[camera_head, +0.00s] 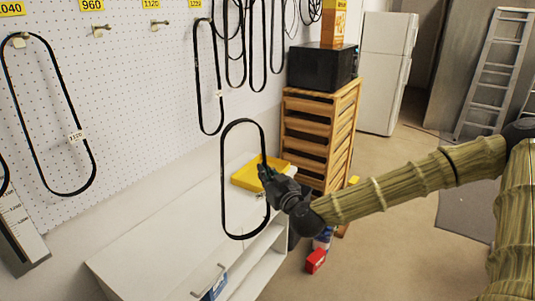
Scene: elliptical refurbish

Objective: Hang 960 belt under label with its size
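A black oval belt (224,190) hangs upright in my gripper (266,172), which is shut on its right side. A small pale tag shows on the belt near the gripper, but its print is too small to read. The yellow 960 label (92,5) is on the white pegboard at the upper left. An empty hook (101,31) sticks out just below it. The held belt is apart from the board, to the right of and lower than that hook.
A belt tagged 1120 (48,188) hangs left of the 960 hook. An empty hook (160,23) sits under the 1120 label (151,3). More belts (201,100) hang to the right. A white cabinet (150,235) with a yellow tray (245,181) stands below; a wooden drawer unit (330,135) is behind.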

